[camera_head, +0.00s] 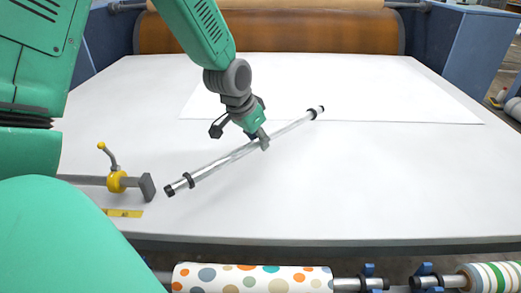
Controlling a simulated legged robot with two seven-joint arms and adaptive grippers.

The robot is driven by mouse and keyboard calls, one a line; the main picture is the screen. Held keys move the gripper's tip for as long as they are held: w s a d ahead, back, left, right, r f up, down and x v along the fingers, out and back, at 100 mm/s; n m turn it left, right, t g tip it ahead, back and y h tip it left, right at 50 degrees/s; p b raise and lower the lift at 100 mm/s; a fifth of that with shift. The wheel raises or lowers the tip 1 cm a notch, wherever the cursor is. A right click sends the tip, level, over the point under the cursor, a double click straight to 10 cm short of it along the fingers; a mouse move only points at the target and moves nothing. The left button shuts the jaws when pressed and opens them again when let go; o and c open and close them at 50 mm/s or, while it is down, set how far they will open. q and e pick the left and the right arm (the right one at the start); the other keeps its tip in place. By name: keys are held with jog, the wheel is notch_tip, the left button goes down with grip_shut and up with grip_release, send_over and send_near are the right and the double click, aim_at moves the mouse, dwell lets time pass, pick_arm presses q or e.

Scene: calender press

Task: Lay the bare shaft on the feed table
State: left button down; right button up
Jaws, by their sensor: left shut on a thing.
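The bare shaft (222,162) is a silver rod with black collars and dark end caps. It lies diagonally over the white feed table (350,190), its near end at the lower left and its far end at the upper right. My left gripper (262,141) is shut on the shaft a little past its middle. The fingers partly hide the rod there. I cannot tell whether the shaft touches the table or is just above it. My right gripper is not in view.
A clamp with a yellow knob (117,181) stands left of the shaft's near end. A white sheet (400,95) lies at the back before the brown roller (290,33). A dotted roll (250,279) and a striped roll (490,277) lie along the front. The table's right side is clear.

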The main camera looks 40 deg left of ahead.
aim_at(259, 158)
pick_arm(q)
jog(key=a+f, duration=0.2)
jog(key=f, duration=0.2)
jog(key=shift+s+a+f, duration=0.1)
jog(key=shift+a+f, duration=0.3)
jog(key=shift+d+r, duration=0.15)
jog(key=shift+d, duration=1.2)
jog(key=c, duration=1.4)
grip_release()
jog(key=shift+r, duration=0.1)
jog(key=shift+o, duration=0.2)
jog(key=shift+a+f, duration=0.15)
jog(key=shift+a, duration=0.35)
jog(key=shift+a+f, duration=0.15)
jog(key=shift+a, duration=0.35)
jog(key=shift+d+r, duration=0.15)
jog(key=shift+d, duration=0.5)
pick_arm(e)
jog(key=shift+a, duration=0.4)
pick_arm(q)
jog(key=shift+r, duration=0.1)
